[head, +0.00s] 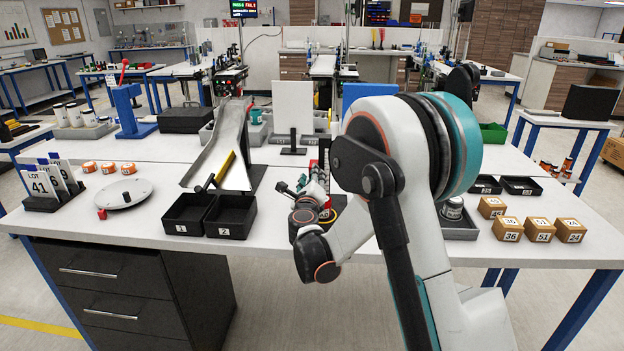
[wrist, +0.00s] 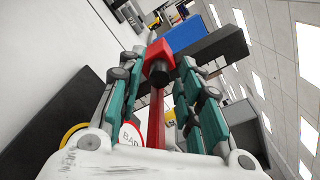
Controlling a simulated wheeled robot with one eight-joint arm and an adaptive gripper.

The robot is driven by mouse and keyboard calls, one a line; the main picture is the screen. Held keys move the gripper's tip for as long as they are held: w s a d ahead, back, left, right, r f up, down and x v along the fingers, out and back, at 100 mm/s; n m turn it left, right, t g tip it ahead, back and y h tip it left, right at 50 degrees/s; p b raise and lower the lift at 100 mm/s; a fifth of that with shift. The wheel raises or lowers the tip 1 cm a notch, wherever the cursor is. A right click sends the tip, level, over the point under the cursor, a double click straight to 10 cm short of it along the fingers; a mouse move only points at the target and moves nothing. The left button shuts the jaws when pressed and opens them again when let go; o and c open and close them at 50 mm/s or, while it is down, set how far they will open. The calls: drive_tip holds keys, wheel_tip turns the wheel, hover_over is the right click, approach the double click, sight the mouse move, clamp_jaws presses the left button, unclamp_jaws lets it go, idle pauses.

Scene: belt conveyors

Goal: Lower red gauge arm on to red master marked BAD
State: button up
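In the wrist view, a red gauge arm shows as a red block with a dark tip (wrist: 157,57) on an upright red post (wrist: 156,118). The block sits between the fingertips of my gripper (wrist: 160,72). The gaps are narrow, and I cannot tell whether the fingers press on it. A white round label reading BAD (wrist: 130,134), with a red edge, shows below, beside the post and partly hidden by my gripper's body. In the head view, my gripper (head: 318,193) is small and partly hidden by my arm, near red parts at the middle of the table.
Two black bins (head: 208,218) marked 1 and 2 stand left of my gripper. A grey chute (head: 229,145) and a white upright panel (head: 293,107) stand behind. Several numbered brown boxes (head: 538,229) sit at the right. A round plate (head: 124,194) and LOT cards (head: 42,182) are at the left.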

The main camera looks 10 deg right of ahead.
drive_tip(key=shift+s, duration=0.1)
drive_tip(key=v, duration=1.1)
drive_tip(key=shift+s, duration=0.35)
drive_tip(key=shift+a, duration=0.15)
